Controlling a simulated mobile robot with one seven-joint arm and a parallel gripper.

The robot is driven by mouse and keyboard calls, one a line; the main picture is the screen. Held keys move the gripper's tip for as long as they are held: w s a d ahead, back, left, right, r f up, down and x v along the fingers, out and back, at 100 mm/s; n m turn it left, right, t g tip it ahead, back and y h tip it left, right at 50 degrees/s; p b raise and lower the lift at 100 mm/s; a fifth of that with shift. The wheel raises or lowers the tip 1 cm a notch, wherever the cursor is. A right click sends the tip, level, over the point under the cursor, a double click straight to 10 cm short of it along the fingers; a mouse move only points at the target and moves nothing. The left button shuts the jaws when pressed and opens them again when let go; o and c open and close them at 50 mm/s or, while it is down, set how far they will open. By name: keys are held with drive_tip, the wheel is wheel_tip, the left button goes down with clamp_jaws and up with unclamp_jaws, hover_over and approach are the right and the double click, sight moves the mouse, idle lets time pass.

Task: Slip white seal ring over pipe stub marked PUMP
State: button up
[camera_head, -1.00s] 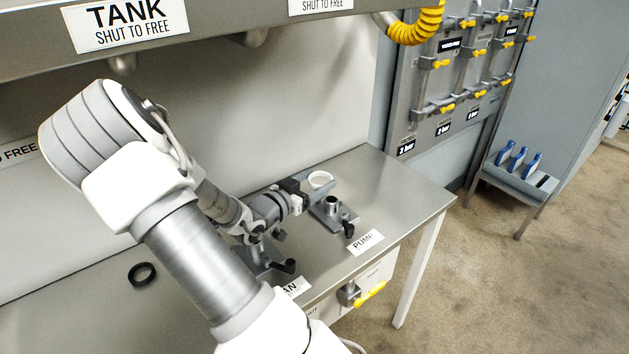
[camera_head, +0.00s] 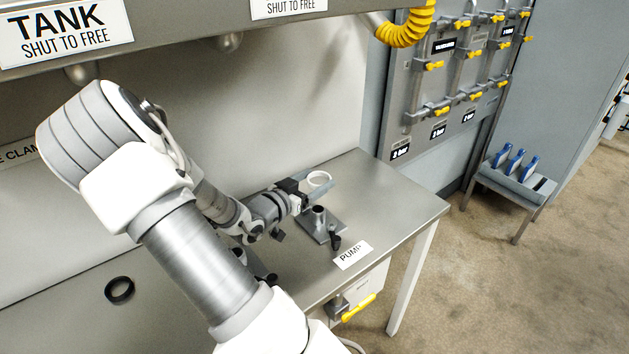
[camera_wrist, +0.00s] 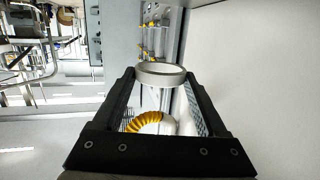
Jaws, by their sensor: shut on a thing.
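The white seal ring (camera_head: 318,178) is between the fingertips of my gripper (camera_head: 308,187), near the right part of the steel bench. In the wrist view the ring (camera_wrist: 160,73) sits across the ends of both black fingers (camera_wrist: 160,85), which are shut on it. The pipe stub (camera_head: 319,214) stands upright on a grey base plate, behind the PUMP label (camera_head: 353,254). The ring shows just above and behind the stub in the head view, apart from it. The exact height gap cannot be told.
A black ring (camera_head: 120,290) lies on the bench (camera_head: 405,207) at left. A black-handled clamp (camera_head: 335,240) is beside the stub. My arm hides part of another fitting. A yellow handle (camera_head: 358,308) sits below the bench front. The bench's right end is clear.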

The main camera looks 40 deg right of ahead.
sight(314, 215)
drive_tip(key=shift+f+b, duration=3)
drive_tip(key=shift+f, duration=0.75)
drive_tip(key=shift+a+f, duration=0.1)
drive_tip(key=shift+a, duration=0.05)
drive_tip(key=shift+s+f, duration=0.1)
drive_tip(key=shift+f, duration=0.2)
